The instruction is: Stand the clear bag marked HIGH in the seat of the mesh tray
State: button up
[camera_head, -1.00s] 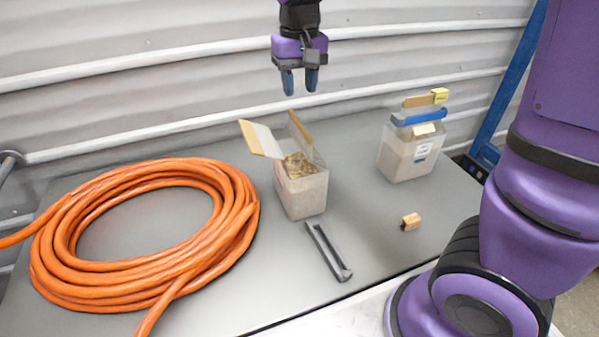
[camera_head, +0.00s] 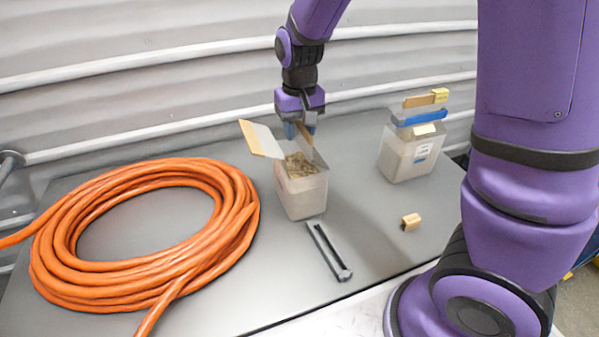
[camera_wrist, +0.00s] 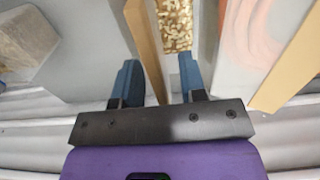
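An open clear bag or box (camera_head: 303,193) of tan flaky substrate stands mid-table; one tan-edged flap (camera_head: 262,140) leans out left and a tan strip (camera_head: 305,133) rises at its back. My gripper (camera_head: 300,129) is over its back rim. In the wrist view, my gripper's blue fingers (camera_wrist: 160,66) are apart, with the tan strip (camera_wrist: 147,42) between them and the substrate (camera_wrist: 175,22) beyond. A second clear container (camera_head: 405,157), closed with a blue clip (camera_head: 420,117), stands at the right with a white label too small to read. I cannot make out HIGH or a mesh tray.
A coiled orange hose (camera_head: 75,245) fills the left of the table. A dark grey bar-shaped clip (camera_head: 328,250) and a small wooden block (camera_head: 411,221) lie in front. Ribbed wall (camera_head: 150,60) stands behind. Bare table (camera_head: 375,245) lies between clip and block.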

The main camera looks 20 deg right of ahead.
grip_shut()
dwell(1.4)
